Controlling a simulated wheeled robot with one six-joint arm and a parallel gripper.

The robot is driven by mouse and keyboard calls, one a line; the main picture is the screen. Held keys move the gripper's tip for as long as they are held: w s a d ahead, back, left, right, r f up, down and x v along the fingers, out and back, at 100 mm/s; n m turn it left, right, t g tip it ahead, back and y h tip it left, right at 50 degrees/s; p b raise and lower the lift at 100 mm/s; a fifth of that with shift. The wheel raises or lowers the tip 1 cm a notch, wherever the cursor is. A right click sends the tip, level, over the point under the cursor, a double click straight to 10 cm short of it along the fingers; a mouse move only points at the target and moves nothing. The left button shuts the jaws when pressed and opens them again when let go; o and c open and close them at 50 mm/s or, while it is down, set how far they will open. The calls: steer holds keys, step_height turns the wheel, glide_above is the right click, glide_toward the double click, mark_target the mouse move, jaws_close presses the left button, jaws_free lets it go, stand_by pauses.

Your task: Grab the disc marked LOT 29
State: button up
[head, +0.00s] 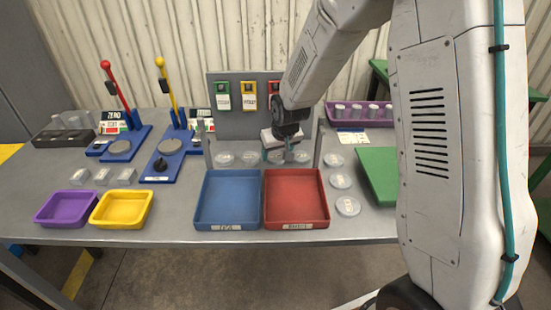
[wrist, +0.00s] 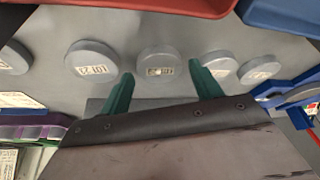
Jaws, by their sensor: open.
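Several pale grey round discs with white labels lie in a row on the bench. In the wrist view one disc (wrist: 160,62) sits between my two green fingertips, label facing up. Its lettering is too small to read with certainty. More discs (wrist: 219,64) lie to the right. I cannot tell for sure which is LOT 29. My gripper (wrist: 160,72) is open and empty, its fingers apart around the middle disc. In the head view my gripper (head: 287,155) is low over the row, partly hiding it.
A red tray (head: 296,221) and a blue tray (head: 227,222) stand in front of the row. A grey panel (head: 240,125) with hanging tags stands behind. More discs (head: 340,181) lie right of the red tray, beside a green mat (head: 377,172).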

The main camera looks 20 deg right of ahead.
steer(key=shift+w+f, duration=0.25)
steer(key=shift+f, duration=0.3)
steer(key=c, duration=1)
steer(key=shift+r, duration=0.1)
